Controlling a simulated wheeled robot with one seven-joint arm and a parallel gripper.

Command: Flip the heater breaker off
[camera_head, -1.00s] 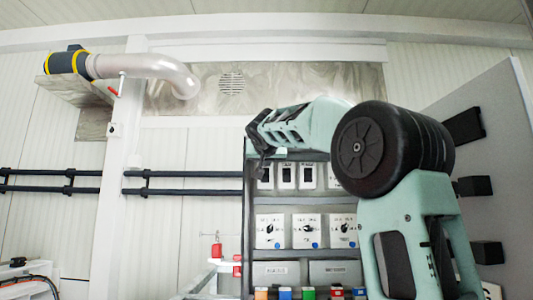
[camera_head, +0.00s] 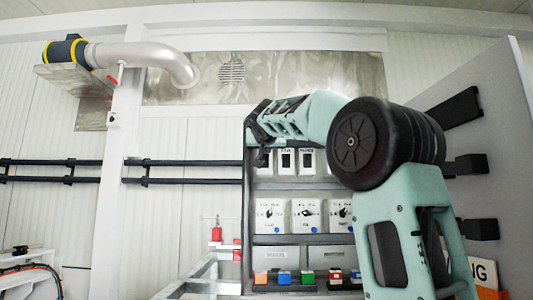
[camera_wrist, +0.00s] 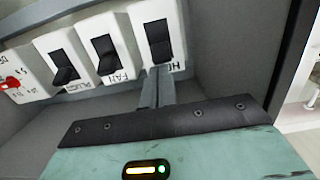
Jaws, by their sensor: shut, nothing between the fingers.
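In the wrist view, a white breaker box whose label begins with "H" (camera_wrist: 176,22) is at the top right, with a dark lever (camera_wrist: 157,36). The rest of the label is hidden. A box marked FAN (camera_wrist: 107,47) and one more breaker box (camera_wrist: 60,61) stand to its left. My gripper (camera_wrist: 159,76) is shut and empty, its narrow fingertips just below the H box's lever. I cannot tell if they touch it. In the head view, my gripper (camera_head: 260,135) is a dark end at the upper left of the breaker panel, hiding part of the top row.
Rotary switch boxes (camera_head: 306,214) sit in a row below the breakers in the head view. Coloured blocks (camera_head: 307,277) stand lower down. A grey panel (camera_head: 488,120) with black fittings rises at the right. A red rotary knob (camera_wrist: 11,83) shows at the left in the wrist view.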

